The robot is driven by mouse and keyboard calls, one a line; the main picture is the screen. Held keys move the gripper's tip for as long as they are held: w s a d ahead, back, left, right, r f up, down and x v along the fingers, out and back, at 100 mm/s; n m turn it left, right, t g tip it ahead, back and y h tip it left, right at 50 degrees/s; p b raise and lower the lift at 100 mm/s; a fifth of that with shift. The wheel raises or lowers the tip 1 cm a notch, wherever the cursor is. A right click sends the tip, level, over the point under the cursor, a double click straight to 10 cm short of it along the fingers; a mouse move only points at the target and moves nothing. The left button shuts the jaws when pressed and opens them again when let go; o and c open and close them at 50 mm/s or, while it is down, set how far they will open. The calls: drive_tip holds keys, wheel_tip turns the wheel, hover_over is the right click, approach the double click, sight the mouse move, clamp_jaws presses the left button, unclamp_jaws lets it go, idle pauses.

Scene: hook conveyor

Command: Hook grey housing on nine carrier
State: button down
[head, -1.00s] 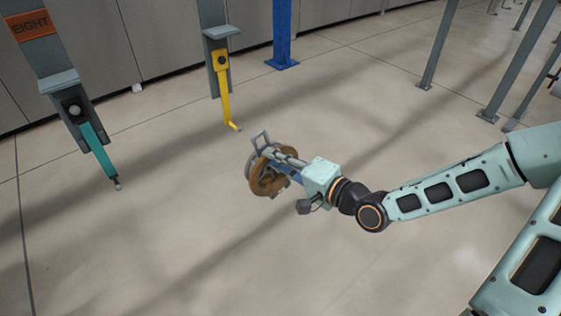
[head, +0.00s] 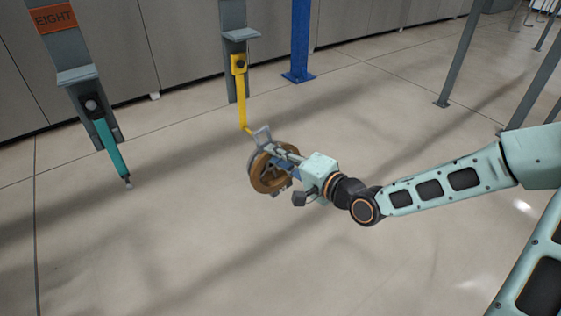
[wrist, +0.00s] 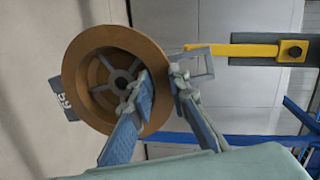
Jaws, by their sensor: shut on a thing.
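My gripper (head: 287,163) is shut on the rim of a round brown-and-grey housing (head: 268,176). In the wrist view, the housing (wrist: 80,75) is a brown ring with grey spokes inside; one finger is inside the ring and the other outside. No label shows on this carrier.
To the left, a carrier labelled EIGHT (head: 55,18) bears a teal hook (head: 110,150). A blue post (head: 301,40) stands behind the yellow hook. Grey legs (head: 465,55) stand at the right. The floor below the housing is clear.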

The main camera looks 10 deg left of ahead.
sight(264, 147)
drive_tip(key=shift+w+a+r+b, duration=0.15)
drive_tip(key=shift+w+a+b, duration=0.4)
drive_tip(key=shift+w+a, duration=0.3)
drive_tip(key=shift+b+x, duration=0.35)
drive_tip(key=shift+x, duration=0.45)
drive_tip(key=shift+w+a+f+b, duration=0.4)
drive_tip(key=shift+w+a+f, duration=0.1)
drive_tip(key=shift+a+f, duration=0.1)
